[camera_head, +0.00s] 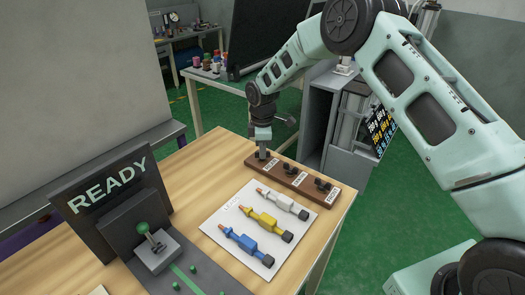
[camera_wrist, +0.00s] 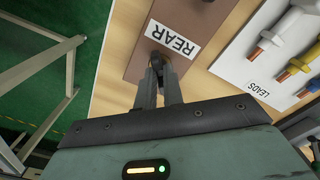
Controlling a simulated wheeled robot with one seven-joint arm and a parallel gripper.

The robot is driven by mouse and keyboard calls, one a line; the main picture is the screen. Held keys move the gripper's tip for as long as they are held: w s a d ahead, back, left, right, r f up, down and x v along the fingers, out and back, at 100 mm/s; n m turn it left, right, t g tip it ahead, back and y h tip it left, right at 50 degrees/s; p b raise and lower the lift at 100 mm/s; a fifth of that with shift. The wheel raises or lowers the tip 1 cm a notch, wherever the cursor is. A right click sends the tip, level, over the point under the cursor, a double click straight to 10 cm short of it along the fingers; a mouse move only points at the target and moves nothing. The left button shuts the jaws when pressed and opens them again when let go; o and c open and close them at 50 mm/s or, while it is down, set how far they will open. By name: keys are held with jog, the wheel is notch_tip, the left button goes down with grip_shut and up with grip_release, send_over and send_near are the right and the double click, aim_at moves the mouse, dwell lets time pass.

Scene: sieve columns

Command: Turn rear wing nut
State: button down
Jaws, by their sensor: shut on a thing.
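The brown terminal block (camera_head: 284,177) lies near the far edge of the wooden table and carries dark wing nuts with white labels. My gripper (camera_head: 262,155) points down at the block's left end. In the wrist view, my gripper's fingertips (camera_wrist: 158,66) are shut on the rear wing nut (camera_wrist: 158,57), beside the white REAR label (camera_wrist: 174,39). The fingers hide much of this nut. The other wing nuts, the middle one (camera_head: 290,169) and the right one (camera_head: 322,184), stand free on the block.
A white LEADS board (camera_head: 222,225) with white, yellow and blue leads lies in front of the block. A READY sign (camera_head: 108,192) and a green-knobbed lever (camera_head: 143,229) stand at the left. A grey cabinet (camera_head: 316,120) stands behind the table.

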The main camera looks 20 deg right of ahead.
jog(key=m, duration=0.3)
jog(key=shift+m, duration=0.4)
jog(key=shift+m+b, duration=0.35)
jog(key=shift+m, duration=1.45)
jog(key=c, duration=1.5)
grip_release()
jog(key=shift+r, duration=0.15)
notch_tip(320, 180, up, 17)
jog(key=shift+r+b, duration=0.1)
jog(key=shift+b, duration=0.6)
